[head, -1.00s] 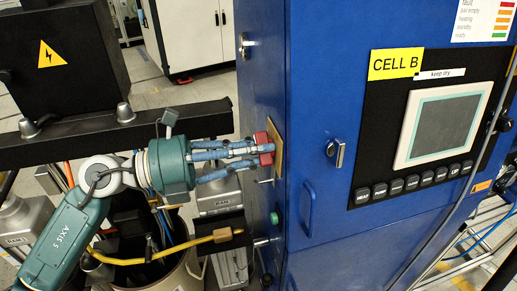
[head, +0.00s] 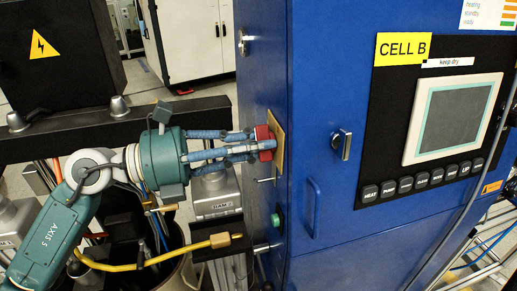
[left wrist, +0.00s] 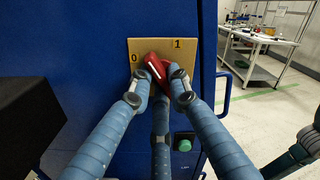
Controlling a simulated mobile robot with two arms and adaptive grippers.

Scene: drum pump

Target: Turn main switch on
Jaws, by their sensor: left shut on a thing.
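The main switch is a red knob (left wrist: 157,72) on a brass-coloured plate (left wrist: 188,50) marked 0 at left and 1 at right. In the left wrist view the knob's white line slants to the upper left, toward the 0 side. The knob (head: 265,142) also shows in the head view, on the narrow side of the blue cabinet. My left gripper (head: 258,144) is shut on the knob, its blue fingers around it and hiding part of it. My right gripper is not seen; a teal arm part shows at the right edge of the left wrist view.
The blue cabinet (head: 330,225) has a handle, a key lock and a CELL B screen panel (head: 455,115). A green button (left wrist: 184,142) sits below the switch. A black beam (head: 180,118) and a yellow hose (head: 150,260) lie near my left arm.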

